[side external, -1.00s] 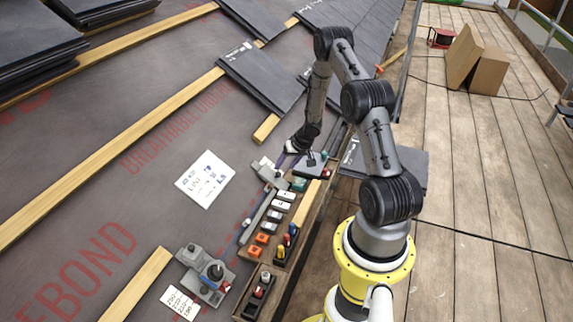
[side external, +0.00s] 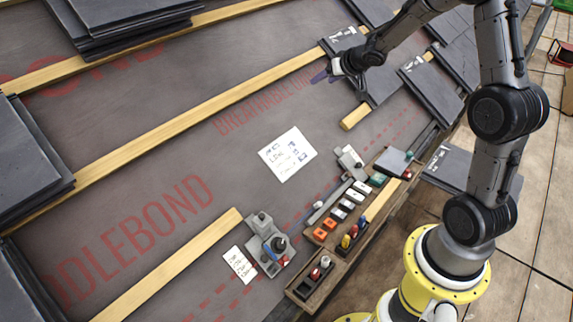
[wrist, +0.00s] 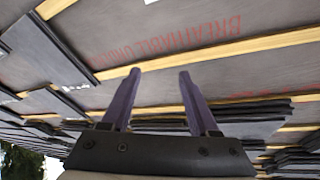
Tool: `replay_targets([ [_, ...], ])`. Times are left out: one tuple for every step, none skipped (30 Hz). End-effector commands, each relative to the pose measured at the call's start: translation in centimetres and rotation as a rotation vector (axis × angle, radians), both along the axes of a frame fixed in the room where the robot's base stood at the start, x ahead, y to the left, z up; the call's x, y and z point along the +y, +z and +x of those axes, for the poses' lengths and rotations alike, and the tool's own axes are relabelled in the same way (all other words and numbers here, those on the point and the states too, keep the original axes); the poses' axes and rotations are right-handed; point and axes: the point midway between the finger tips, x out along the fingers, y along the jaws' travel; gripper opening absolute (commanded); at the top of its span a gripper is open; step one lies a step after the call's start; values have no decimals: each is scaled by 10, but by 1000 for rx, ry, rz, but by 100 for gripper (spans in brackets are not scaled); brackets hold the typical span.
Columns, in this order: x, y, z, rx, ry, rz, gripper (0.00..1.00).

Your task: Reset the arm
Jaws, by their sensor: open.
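My gripper (side external: 326,76) is raised above the roof in the side external view, near the upper wooden batten. In the wrist view its two purple fingers (wrist: 160,74) stand apart with nothing between them. My arm stretches from the yellow base at lower right up and over to the left. The wrist view looks out across the roof membrane (wrist: 220,60), with battens and stacks of slates beyond the fingers.
A wooden tool tray (side external: 372,215) with several coloured items lies left of my base. A grey tool (side external: 268,245) sits on the membrane beside a batten (side external: 165,268). A paper sheet (side external: 287,154) lies mid-roof. Slate stacks (side external: 30,165) are at left; laid slates (side external: 432,85) at upper right.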

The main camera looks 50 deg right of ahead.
Motion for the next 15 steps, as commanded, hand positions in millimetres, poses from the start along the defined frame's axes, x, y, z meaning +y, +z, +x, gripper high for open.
replay_targets([
  [20,32,-2,-31,15,-31,61],
  [31,47,-5,-43,20,-45,61],
  [44,65,-11,-57,26,-63,61],
  [53,78,-16,-67,28,-74,61],
  [63,90,-22,-75,33,-86,61],
  [76,106,-32,-85,38,-99,61],
  [85,116,-40,-91,43,-106,61],
  [94,125,-49,-95,47,-113,61],
  [106,137,-61,-101,53,-122,61],
  [115,144,-72,-102,60,-126,61],
  [123,150,-82,-101,67,-130,61],
  [134,157,-98,-101,77,-132,61],
  [142,161,-110,-97,84,-132,61],
  [150,164,-122,-92,95,-132,61],
  [159,166,-139,-83,109,-129,61],
])
